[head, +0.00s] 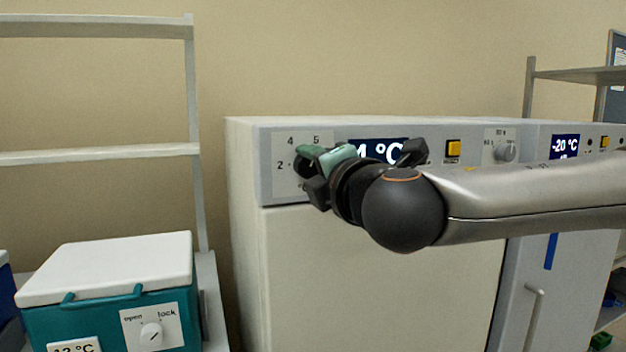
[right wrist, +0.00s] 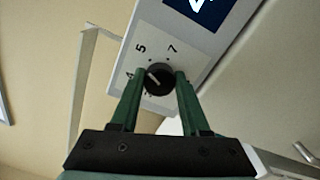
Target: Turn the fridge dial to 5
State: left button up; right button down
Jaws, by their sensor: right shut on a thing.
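The fridge dial (right wrist: 159,79) is a round black knob on a light plate with printed numbers, among them 4, 5 and 7. Its white mark points toward the upper left in the right wrist view, on the side of 4 and 5, seemingly nearer 4. My right gripper (right wrist: 157,82), with green fingers, is shut on the dial, one finger on each side. In the head view my right gripper (head: 309,160) reaches the panel of the white fridge (head: 380,255) and mostly hides the dial. My left gripper is not in view.
The fridge display (head: 377,149), partly hidden, reads 4 °C beside a yellow button (head: 453,148) and a smaller knob (head: 505,151). A unit reading -20 °C (head: 564,147) stands right. A teal box (head: 105,290) with white lid sits lower left, by a shelf rack (head: 100,154).

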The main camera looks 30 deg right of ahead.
jog(key=shift+m, duration=0.4)
jog(key=shift+b, duration=0.3)
jog(key=shift+m, duration=0.3)
jog(key=shift+c, duration=1.9)
grip_release()
